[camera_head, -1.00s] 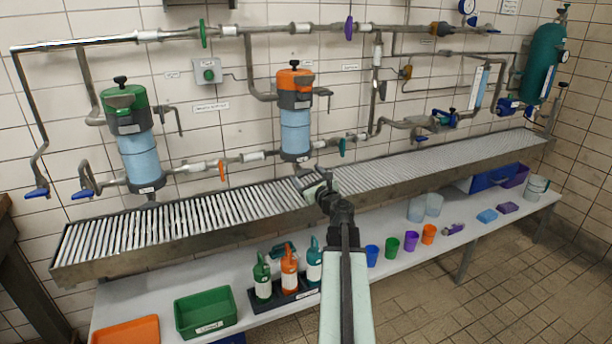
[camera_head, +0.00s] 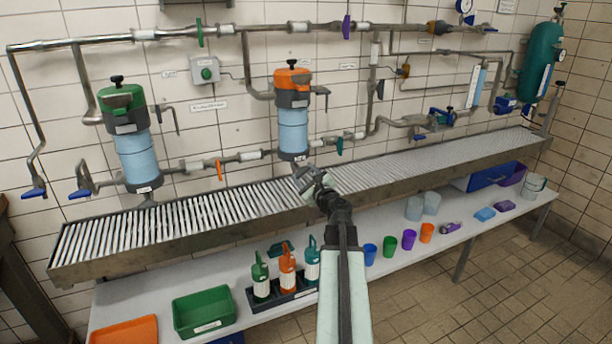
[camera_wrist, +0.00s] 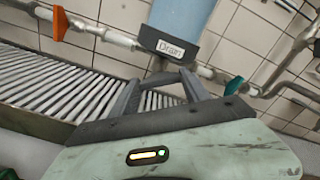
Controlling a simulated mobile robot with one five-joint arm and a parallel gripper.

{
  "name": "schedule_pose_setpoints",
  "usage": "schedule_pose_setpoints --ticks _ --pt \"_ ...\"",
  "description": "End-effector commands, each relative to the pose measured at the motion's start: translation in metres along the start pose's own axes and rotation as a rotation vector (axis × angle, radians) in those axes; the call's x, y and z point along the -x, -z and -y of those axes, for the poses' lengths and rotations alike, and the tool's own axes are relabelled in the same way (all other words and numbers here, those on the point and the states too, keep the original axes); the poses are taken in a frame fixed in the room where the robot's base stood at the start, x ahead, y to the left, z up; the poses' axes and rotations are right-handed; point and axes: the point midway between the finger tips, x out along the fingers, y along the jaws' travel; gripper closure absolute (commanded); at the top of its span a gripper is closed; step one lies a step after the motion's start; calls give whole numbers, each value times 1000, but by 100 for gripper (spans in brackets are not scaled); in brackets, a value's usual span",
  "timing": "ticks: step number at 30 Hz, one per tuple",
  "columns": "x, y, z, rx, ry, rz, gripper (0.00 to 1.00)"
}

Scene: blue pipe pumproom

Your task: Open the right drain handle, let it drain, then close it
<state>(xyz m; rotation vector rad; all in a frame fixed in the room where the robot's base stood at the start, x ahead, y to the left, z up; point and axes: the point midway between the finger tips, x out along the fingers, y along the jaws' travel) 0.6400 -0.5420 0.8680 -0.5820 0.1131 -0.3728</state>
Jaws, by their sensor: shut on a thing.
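The right filter, with an orange top (camera_head: 292,78) and a blue body (camera_head: 293,132), hangs on the wall above the grating. Its lower end shows in the wrist view with a "Drain" label (camera_wrist: 171,50). The right drain handle (camera_wrist: 160,68) is a small grey part just below that label, partly hidden by my fingers. My gripper (camera_head: 303,172) is under this filter, just above the grating. In the wrist view my gripper (camera_wrist: 158,80) has its two dark fingers on either side of the handle, shut on it. I see no flowing water.
A slatted metal trough (camera_head: 400,172) runs along the wall beneath the pipes. The left filter with a green top (camera_head: 123,98) stands apart. An orange valve lever (camera_wrist: 60,24) and a teal one (camera_wrist: 233,86) flank the right filter. Bottles and cups stand on the lower shelf.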

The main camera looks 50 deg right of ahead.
Motion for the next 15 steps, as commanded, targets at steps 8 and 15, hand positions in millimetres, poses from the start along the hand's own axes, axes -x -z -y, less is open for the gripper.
schedule_pose_setpoints --ticks 8,15 --pt "2 1 0 265 0 -2 86" --pt "2 2 0 493 -1 -2 86"
